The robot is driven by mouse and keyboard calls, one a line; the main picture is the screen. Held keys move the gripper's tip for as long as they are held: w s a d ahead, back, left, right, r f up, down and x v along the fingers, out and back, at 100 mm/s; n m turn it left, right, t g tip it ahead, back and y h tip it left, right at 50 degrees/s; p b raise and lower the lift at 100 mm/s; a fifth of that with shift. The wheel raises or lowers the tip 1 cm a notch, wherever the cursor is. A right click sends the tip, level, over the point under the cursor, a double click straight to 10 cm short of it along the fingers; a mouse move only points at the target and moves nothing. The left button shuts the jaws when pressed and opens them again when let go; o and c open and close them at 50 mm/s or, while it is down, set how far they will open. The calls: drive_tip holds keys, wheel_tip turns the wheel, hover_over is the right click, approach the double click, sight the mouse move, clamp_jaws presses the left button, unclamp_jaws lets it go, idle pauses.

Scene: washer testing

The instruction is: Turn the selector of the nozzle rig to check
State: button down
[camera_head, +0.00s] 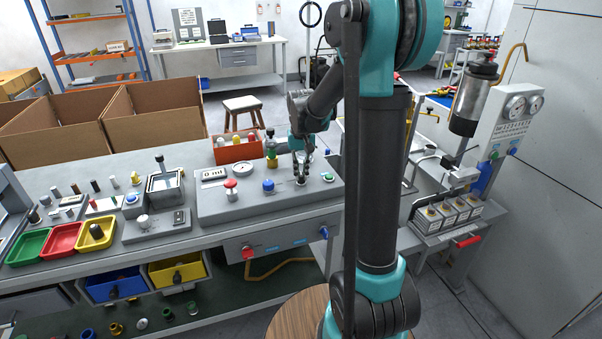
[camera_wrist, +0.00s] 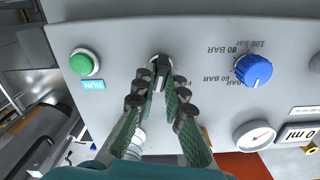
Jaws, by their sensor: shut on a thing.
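The nozzle rig (camera_head: 285,205) is a grey sloped box on the bench, left of my arm. Its small dark selector (camera_wrist: 159,62) on a light round base sits between the green RUN button (camera_wrist: 84,63) and the blue pressure knob (camera_wrist: 253,69). My gripper (camera_wrist: 160,80) is shut on the selector, its two fingertips on either side of it. In the head view my gripper (camera_head: 301,180) reaches down onto the rig's top, right of the blue knob (camera_head: 268,186). The fingers hide part of the selector, and I cannot read its position or its labels.
A green-based bottle (camera_head: 271,155) and a red bin (camera_head: 237,151) stand close behind. A sink rig with a metal tank (camera_head: 472,98) is at right.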

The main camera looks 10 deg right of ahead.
sight(301, 174)
drive_tip(key=m, duration=0.5)
drive_tip(key=shift+m, duration=0.7)
drive_tip(key=c, duration=1.6)
unclamp_jaws()
wheel_tip(301, 174, up, 12)
